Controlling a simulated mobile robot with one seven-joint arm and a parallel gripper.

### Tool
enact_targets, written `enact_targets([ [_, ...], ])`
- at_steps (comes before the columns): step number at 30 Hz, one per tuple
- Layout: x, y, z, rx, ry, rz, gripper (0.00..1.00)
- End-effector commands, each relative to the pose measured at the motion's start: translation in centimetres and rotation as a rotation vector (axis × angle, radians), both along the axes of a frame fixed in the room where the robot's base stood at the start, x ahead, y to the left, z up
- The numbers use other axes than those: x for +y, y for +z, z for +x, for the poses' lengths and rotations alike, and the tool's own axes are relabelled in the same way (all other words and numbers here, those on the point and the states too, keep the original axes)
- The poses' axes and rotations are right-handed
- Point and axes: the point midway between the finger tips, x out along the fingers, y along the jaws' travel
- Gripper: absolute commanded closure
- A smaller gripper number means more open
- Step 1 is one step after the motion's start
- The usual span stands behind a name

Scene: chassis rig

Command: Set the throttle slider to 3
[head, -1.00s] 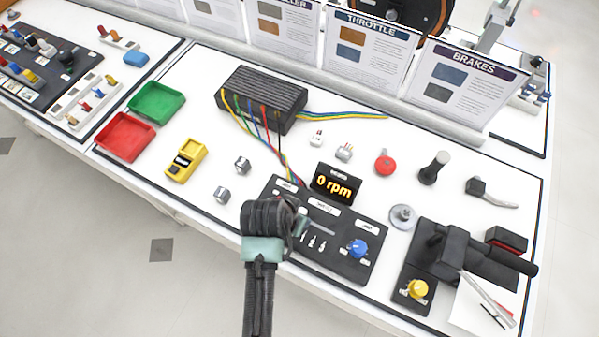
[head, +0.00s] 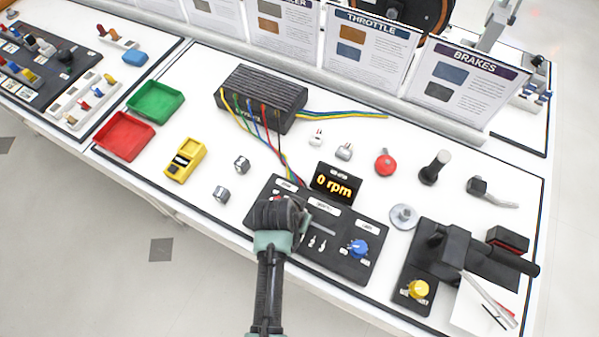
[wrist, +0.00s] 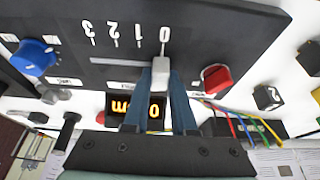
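The black throttle panel (head: 343,268) lies on the table; its display (head: 334,184) reads 0 rpm. In the wrist view the panel (wrist: 215,30) appears upside down, with a slider scale marked 0 to 3, the 0 on the right. The pale slider knob (wrist: 161,74) stands at the 0 mark, at the right end of its slot. My gripper (wrist: 160,88) has one finger on each side of the knob, tips very close to it. I cannot tell whether they press on it. In the head view my gripper (head: 297,222) covers the panel's left part and hides the knob.
A blue dial (head: 358,248) sits on the panel's right side, and a red knob (wrist: 216,78) is beside the slider's 0 end. The display stands just behind the panel. A black brake rig (head: 462,262) is to the right. Table left of the panel is mostly clear.

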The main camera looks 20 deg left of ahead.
Motion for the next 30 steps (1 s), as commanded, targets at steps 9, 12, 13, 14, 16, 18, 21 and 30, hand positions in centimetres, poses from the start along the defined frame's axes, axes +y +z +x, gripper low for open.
enact_targets([
  [9,0.01,0.00,-0.03,0.000,0.000,0.000,1.00],
  [12,0.01,0.00,-0.03,0.000,0.000,0.000,1.00],
  [13,0.01,0.00,-0.03,0.000,0.000,0.000,1.00],
  [14,0.01,0.00,-0.03,0.001,0.000,0.000,1.00],
  [16,0.01,0.00,-0.03,0.001,0.000,0.000,1.00],
  [18,0.01,0.00,-0.03,0.001,0.000,0.000,1.00],
  [21,0.01,-0.01,-0.04,0.001,0.000,0.000,1.00],
  [30,0.02,-0.01,-0.04,0.001,0.000,0.000,1.00],
])
